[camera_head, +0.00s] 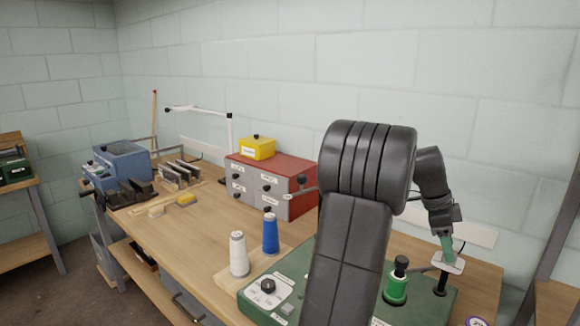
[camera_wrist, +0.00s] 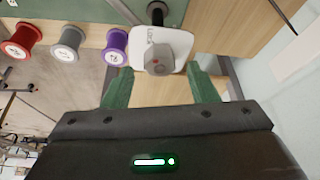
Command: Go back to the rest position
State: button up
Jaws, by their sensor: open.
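My gripper (camera_head: 447,247) is over the right end of the workbench, at the right edge of the green machine base (camera_head: 275,296). In the wrist view, my gripper (camera_wrist: 155,92) shows two green fingers spread apart. A white plate with a grey hex knob (camera_wrist: 158,60) lies just beyond the fingertips, on a dark post. In the head view this white plate (camera_head: 448,262) sits right below the fingers. I cannot tell whether the fingers touch it. My arm hides the middle of the green base in the head view.
A green spool (camera_head: 396,287), a blue cone (camera_head: 270,234) and a white cone (camera_head: 238,254) stand near my arm. A red drawer box (camera_head: 262,184) is behind them. In the wrist view, red (camera_wrist: 22,40), grey (camera_wrist: 68,44) and purple (camera_wrist: 116,46) spools stand left.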

jog(key=shift+x, duration=0.95)
